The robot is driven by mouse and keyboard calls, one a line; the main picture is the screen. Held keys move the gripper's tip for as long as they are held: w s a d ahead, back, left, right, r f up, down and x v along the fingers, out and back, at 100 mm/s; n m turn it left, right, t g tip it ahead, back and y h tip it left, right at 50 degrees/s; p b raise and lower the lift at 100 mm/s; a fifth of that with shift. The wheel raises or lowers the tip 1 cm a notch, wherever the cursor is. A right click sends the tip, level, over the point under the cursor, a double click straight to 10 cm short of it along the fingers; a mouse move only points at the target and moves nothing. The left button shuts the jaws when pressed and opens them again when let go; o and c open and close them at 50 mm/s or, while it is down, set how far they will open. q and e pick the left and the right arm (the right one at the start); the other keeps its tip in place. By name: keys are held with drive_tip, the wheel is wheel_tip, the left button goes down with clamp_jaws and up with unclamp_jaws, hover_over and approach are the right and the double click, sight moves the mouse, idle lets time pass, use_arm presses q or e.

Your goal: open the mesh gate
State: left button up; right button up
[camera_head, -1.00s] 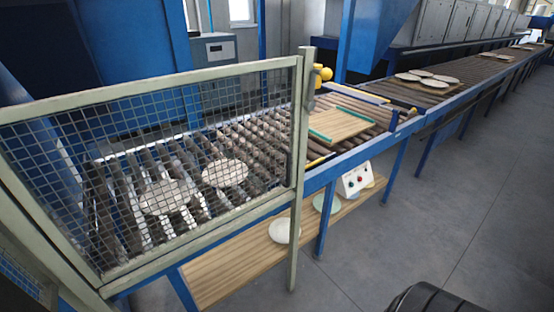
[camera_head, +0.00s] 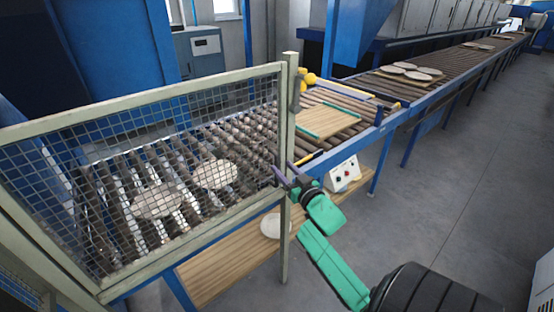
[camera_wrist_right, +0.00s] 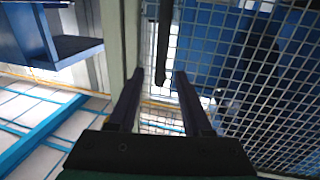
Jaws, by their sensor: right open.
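The mesh gate (camera_head: 140,262) is a pale green frame with wire mesh, standing across the near side of the roller conveyor. Its right edge meets an upright pale post (camera_head: 285,235), so it looks shut. My right gripper (camera_head: 283,173) is at the gate's right edge by the post, at mid height. In the right wrist view my right gripper (camera_wrist_right: 158,76) is open, fingers pointing at the frame and mesh. A dark upright bar (camera_wrist_right: 165,35) ends between the fingertips in that view; I cannot tell whether they touch it. My left gripper is out of view.
Two pale plates lie on the rollers behind the mesh, one of them nearer the middle (camera_head: 214,174). A white control box (camera_head: 343,173) with buttons sits right of the post. A wooden shelf (camera_head: 225,262) runs below. The grey floor (camera_head: 440,200) at right is clear.

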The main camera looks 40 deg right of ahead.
sight(278, 163)
drive_tip(key=x, duration=0.4)
drive_tip(key=shift+w+d, duration=0.1)
drive_tip(key=shift+w, duration=0.3)
clamp_jaws()
idle(1.0)
